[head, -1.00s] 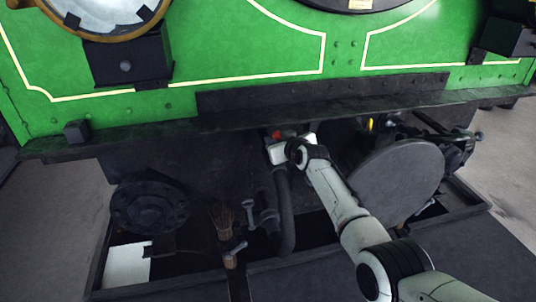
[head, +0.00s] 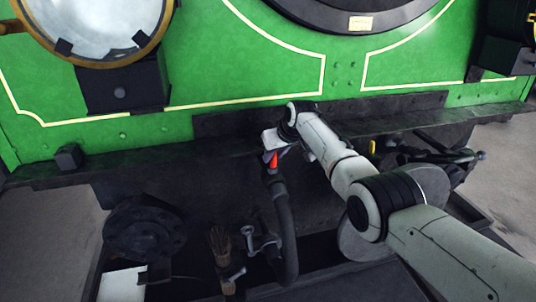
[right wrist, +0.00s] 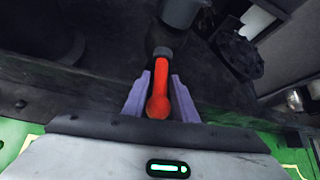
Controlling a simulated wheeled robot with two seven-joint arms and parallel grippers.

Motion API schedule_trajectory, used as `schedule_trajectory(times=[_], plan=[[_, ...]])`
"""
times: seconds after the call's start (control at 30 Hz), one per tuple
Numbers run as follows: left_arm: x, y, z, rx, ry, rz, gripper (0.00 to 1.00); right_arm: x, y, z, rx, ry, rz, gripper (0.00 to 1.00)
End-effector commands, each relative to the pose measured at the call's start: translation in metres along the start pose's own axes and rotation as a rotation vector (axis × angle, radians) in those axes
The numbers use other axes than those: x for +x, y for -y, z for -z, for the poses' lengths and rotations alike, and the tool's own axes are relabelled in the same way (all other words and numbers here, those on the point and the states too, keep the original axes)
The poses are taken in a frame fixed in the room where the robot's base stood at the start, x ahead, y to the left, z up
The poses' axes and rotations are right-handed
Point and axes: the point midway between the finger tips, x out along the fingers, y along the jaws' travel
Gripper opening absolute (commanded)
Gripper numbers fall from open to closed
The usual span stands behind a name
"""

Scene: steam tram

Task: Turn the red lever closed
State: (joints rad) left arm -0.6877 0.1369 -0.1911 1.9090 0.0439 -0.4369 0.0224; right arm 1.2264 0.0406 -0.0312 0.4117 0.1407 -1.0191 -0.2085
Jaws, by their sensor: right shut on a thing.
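The red lever (head: 273,159) sits at the top of a dark bent hose, just under the ledge below the green front. In the right wrist view the red lever (right wrist: 159,88) lies between the two purple-grey fingers, its rounded end near the palm. My right gripper (head: 270,152) is shut on the lever; it also shows in the right wrist view (right wrist: 160,97). In the head view the gripper body hides part of the lever. My left gripper is not in view.
The dark hose (head: 287,225) hangs below the lever. A round buffer (head: 145,238) stands at left, another disc (head: 350,240) behind my right arm. The dark ledge (head: 130,163) runs above, close to my gripper.

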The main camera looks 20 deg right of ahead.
Motion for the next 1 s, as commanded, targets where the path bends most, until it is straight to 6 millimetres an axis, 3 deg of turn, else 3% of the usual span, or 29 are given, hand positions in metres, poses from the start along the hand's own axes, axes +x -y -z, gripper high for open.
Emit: schedule_trajectory(times=[0.43, 0.47, 0.53, 1.0], plan=[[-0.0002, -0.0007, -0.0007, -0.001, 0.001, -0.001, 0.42, -0.004, -0.0017, 0.0064, 0.002, -0.009, -0.001, 0.0], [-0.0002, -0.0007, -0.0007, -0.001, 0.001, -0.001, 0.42, -0.004, -0.0018, 0.0065, 0.002, -0.009, -0.001, 0.27], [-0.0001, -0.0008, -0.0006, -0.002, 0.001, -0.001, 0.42, -0.0038, -0.0018, 0.006, 0.002, -0.008, -0.001, 0.35], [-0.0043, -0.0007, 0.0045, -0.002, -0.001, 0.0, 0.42, -0.0087, -0.0024, 0.0029, 0.002, 0.002, -0.001, 0.35]])
